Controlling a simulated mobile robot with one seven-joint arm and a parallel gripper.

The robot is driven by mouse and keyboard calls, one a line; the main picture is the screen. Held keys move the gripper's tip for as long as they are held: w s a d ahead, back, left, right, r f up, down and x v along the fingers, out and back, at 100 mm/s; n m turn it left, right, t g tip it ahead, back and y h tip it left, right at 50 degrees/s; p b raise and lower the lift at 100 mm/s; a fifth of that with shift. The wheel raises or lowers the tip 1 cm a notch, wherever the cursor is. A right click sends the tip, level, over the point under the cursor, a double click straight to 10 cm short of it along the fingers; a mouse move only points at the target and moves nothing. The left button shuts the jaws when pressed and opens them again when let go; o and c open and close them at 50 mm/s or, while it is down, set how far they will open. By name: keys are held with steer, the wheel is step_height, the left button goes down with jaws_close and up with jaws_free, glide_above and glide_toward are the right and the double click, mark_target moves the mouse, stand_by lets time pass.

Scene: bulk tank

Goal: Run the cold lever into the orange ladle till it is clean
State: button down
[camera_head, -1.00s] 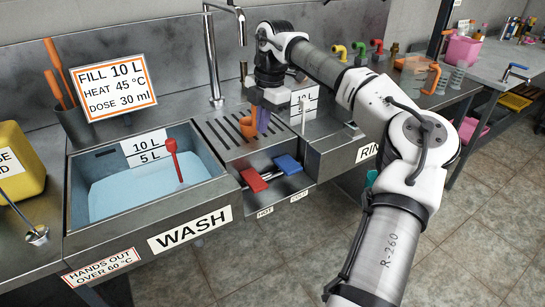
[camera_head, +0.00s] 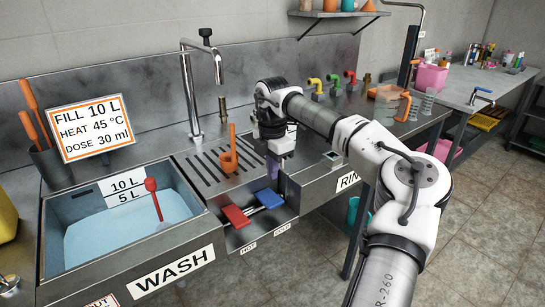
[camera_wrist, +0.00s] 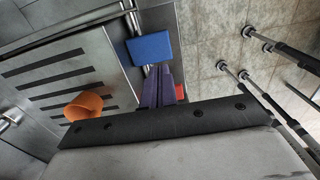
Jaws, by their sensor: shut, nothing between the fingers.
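The orange ladle (camera_head: 230,162) stands on the slotted drain grate, its handle upright. Its cup (camera_wrist: 84,106) shows at the left in the wrist view. The blue lever (camera_head: 268,199), labelled cold, sticks out at the front below the grate, beside the red lever (camera_head: 236,216), labelled hot. My gripper (camera_head: 273,168) is shut and empty, its purple fingers pointing down, right of the ladle and above and behind the blue lever. In the wrist view the fingertips (camera_wrist: 160,70) lie close to the blue lever (camera_wrist: 150,47); I cannot tell whether they touch. No water stream shows from the spout (camera_head: 218,75).
The wash basin (camera_head: 60,210) with bluish water and a red-handled utensil (camera_head: 153,190) lies left of the grate. The rinse side is right, partly behind my arm. Coloured taps (camera_head: 333,85) line the back wall. The floor in front is open.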

mark_target(275, 202)
step_height(275, 202, down, 8)
steer(key=shift+r+p, duration=0.1)
steer(key=shift+p, duration=0.45)
steer(key=b, duration=0.1)
steer(key=f+t+b, duration=0.1)
steer(key=b, duration=0.1)
steer(key=shift+s+d+f+y, duration=0.2)
steer(key=shift+f+y, duration=0.05)
steer(key=shift+y, duration=0.05)
steer(key=t+y+b, duration=0.1)
steer(key=b, duration=0.3)
steer(key=f+t+y+b, duration=0.1)
steer(key=b, duration=0.3)
steer(key=shift+s+d+f+t, duration=0.2)
steer(key=shift+s+f+t, duration=0.1)
steer(key=shift+s+t, duration=0.1)
steer(key=shift+b, duration=0.35)
steer(key=shift+r, duration=0.2)
steer(key=shift+d+r+p, duration=0.15)
steer(key=shift+r+p, duration=0.35)
steer(key=shift+r, duration=0.1)
steer(key=p+v, duration=0.1)
steer(key=v, duration=1.2)
